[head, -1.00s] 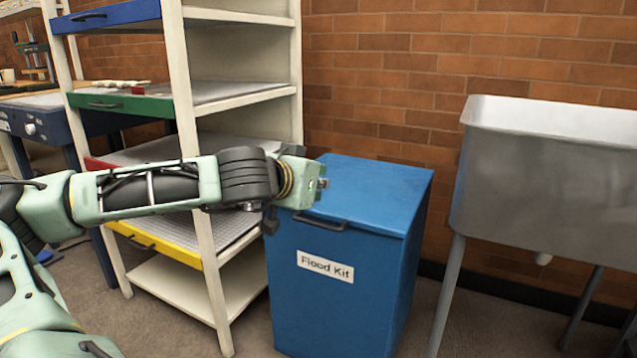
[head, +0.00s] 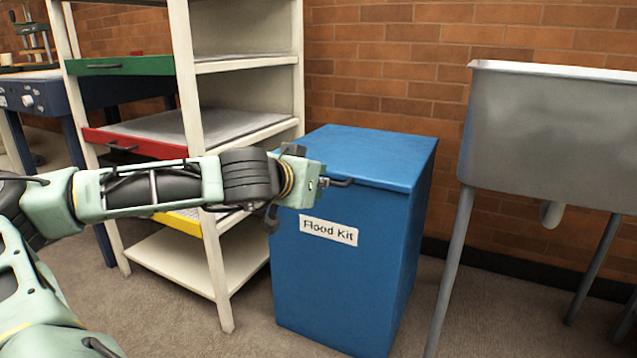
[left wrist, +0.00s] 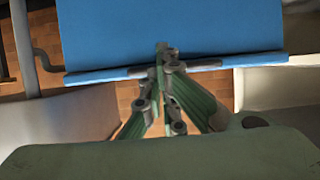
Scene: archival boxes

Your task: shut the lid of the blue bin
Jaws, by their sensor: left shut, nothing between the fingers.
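The blue bin (head: 340,280) stands on the floor with a "Flood Kit" label on its front. Its lid (head: 375,155) lies flat on top and looks shut, with no gap showing. The dark lid handle (head: 341,182) is at the front edge, partly hidden by my left gripper (head: 322,183). This gripper is shut and empty at the front edge, beside the handle. The left wrist view shows the shut fingers (left wrist: 165,52) over the handle (left wrist: 200,66) and the blue lid (left wrist: 110,35); whether they touch is unclear. My right gripper is not in view.
A cream shelf rack (head: 212,265) with coloured drawers stands close to the left of the bin. A grey metal sink (head: 550,140) on legs stands to the right. A brick wall (head: 400,60) is behind. The floor in front is clear.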

